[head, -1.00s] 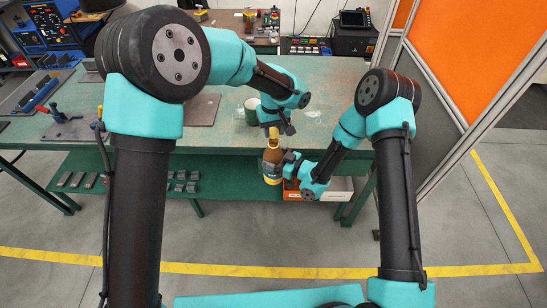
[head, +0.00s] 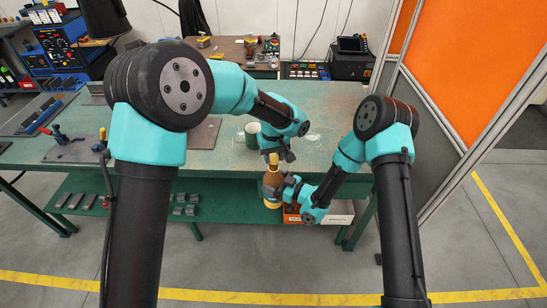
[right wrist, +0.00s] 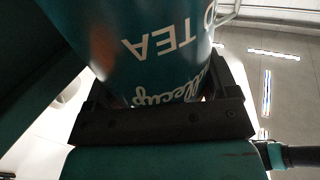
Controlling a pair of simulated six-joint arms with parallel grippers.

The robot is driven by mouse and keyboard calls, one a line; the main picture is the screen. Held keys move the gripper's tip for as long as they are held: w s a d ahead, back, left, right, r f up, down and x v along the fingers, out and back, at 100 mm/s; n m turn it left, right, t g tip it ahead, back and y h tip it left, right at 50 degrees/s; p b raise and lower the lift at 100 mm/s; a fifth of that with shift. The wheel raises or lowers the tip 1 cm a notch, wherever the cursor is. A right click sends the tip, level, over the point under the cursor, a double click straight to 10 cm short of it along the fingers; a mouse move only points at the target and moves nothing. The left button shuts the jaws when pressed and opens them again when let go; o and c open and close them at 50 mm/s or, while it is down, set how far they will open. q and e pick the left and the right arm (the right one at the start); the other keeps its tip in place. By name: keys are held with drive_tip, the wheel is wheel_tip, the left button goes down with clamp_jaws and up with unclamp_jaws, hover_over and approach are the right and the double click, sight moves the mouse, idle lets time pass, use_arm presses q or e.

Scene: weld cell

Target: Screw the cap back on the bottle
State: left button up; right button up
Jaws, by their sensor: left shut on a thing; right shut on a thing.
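An amber-brown bottle (head: 272,188) stands upright in front of the table's near edge in the head view. My right gripper (head: 282,188) is shut on its body from the right. In the right wrist view, the bottle's teal label (right wrist: 160,45) with white lettering fills the space between the fingers. The yellow cap (head: 273,158) is at the top of the bottle, in line with its neck. My left gripper (head: 281,156) comes down from above and is shut on the cap. Its fingers are small here, and I cannot tell how far the cap is threaded.
The green worktable (head: 225,157) lies behind the bottle, with a dark green cup (head: 253,135) and a brown plate (head: 204,134) on it. A white and orange box (head: 338,213) sits on the lower shelf behind my right gripper. An orange partition (head: 480,70) stands at the right.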

use_arm(q)
drive_tip(key=shift+f, duration=0.9)
drive_tip(key=shift+f, duration=0.6)
idle(0.4)
